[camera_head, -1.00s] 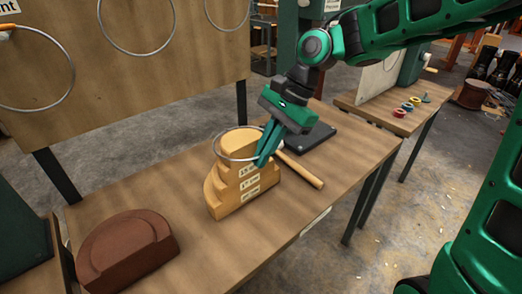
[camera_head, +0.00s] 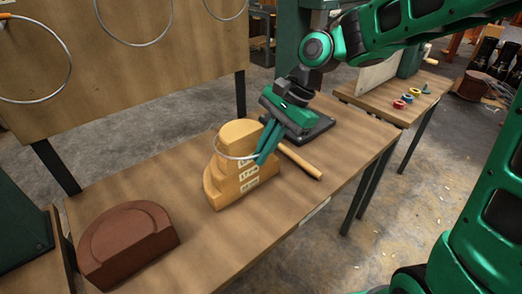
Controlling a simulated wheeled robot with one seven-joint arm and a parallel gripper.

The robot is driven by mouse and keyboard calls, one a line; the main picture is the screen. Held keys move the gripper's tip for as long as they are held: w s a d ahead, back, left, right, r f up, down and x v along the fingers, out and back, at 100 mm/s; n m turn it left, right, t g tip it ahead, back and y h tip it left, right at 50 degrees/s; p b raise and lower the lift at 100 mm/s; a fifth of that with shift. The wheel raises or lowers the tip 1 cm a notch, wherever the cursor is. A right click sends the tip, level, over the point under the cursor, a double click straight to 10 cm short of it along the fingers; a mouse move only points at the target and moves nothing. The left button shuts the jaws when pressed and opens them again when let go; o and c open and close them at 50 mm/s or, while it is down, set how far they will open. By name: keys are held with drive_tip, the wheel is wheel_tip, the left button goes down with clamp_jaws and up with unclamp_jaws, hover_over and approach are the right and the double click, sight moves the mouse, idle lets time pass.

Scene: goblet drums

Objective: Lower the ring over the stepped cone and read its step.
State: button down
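The stepped cone (camera_head: 224,187) is a tan wooden block with stacked rounded steps and small white labels on its cut face. It stands upright on the workbench (camera_head: 196,256). A thin metal ring (camera_head: 222,155) sits around its upper part, and I cannot tell if it rests on a step. My gripper (camera_head: 263,160) is at the ring's right side, with its green fingers close together on the ring's edge. The fingers hide that part of the ring and some of the cone's top right. The label text is too small to read.
A brown half-round block (camera_head: 128,243) lies at the front left of the bench. A wooden-handled tool (camera_head: 300,160) lies right of the cone, near a dark base plate (camera_head: 312,132). A board (camera_head: 120,85) with hanging rings stands behind. The bench's front middle is clear.

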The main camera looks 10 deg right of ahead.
drive_tip(key=shift+f, duration=0.1)
drive_tip(key=shift+f+t, duration=0.3)
drive_tip(key=shift+f, duration=1.05)
drive_tip(key=c, duration=2)
unclamp_jaws()
drive_tip(key=o, duration=0.6)
drive_tip(key=shift+c, duration=0.2)
drive_tip(key=shift+r, duration=0.1)
